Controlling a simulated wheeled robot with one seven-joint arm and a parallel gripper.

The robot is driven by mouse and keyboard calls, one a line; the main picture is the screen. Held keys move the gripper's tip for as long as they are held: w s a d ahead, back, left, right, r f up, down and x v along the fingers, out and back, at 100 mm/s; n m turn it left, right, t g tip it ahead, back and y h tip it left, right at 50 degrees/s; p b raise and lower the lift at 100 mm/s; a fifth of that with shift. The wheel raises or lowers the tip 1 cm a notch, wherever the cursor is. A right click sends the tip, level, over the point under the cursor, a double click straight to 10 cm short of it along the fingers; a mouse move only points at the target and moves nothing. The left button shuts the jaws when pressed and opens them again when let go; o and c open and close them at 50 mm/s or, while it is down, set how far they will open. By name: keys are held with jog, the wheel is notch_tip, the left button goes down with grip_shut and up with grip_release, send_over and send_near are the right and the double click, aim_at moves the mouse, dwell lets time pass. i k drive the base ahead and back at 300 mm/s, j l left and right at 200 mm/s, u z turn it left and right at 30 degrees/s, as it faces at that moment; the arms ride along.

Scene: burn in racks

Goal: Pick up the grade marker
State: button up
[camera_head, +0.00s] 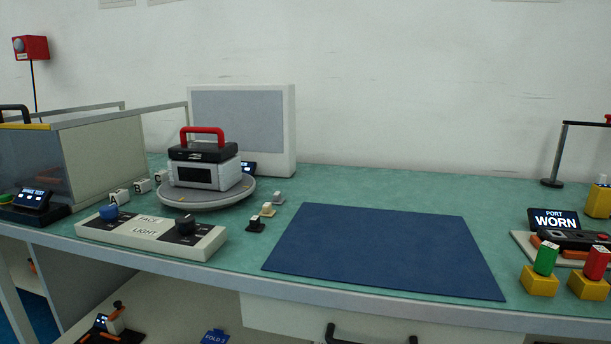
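No object carries a readable "grade marker" label, so I cannot tell which one it is. Three small knobbed pieces stand in a row on the green table right of the turntable: a black one (255,223), a tan one (267,210) and a grey one (279,198). White lettered blocks (119,197) stand in a row left of the turntable. At the far right, a green cylinder (546,259) and a red cylinder (597,262) stand upright on yellow blocks. My gripper is not in view.
A round grey turntable (207,201) bears a white box with a black, red-handled top (203,151). A control panel (150,235) lies in front. A glass-sided case (95,160) stands left. A blue mat (385,250) lies bare.

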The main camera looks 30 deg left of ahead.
aim_at(162, 177)
jog(key=u, duration=2.1)
jog(key=j, duration=0.1)
jog(key=i, duration=0.05)
